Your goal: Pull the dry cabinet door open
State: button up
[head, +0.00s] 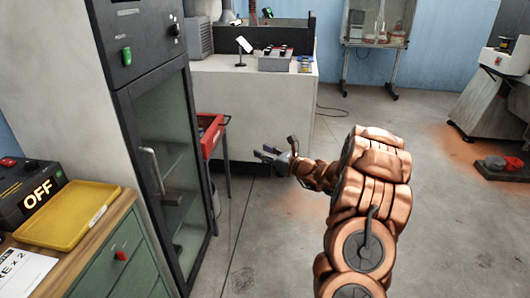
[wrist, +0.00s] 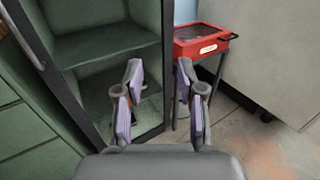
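The dry cabinet (head: 124,75) is the tall dark-framed cabinet at left in the head view. Its glass door (head: 174,150) looks shut, with shelves showing through the glass. A pale vertical handle (head: 153,172) is on the door's left side. In the wrist view the door (wrist: 100,42) fills the upper left, and the handle (wrist: 24,38) shows at the top left edge. My gripper (head: 268,153) is to the right of the cabinet, apart from the door and handle. In the wrist view my gripper (wrist: 158,88) has its fingers spread, with nothing between them.
A red tool cart (head: 209,135) stands just beyond the cabinet, and also shows in the wrist view (wrist: 203,41). A green drawer unit (head: 110,262) with a yellow tray (head: 70,216) stands at front left. Clear floor lies right of the cabinet.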

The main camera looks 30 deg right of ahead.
grip_shut()
dwell(0.3)
dwell(0.3)
jog(key=c, duration=0.7)
grip_release()
jog(key=o, duration=0.7)
jog(key=shift+s+d, duration=0.1)
jog(key=v, duration=1.1)
jog(key=shift+s, duration=0.4)
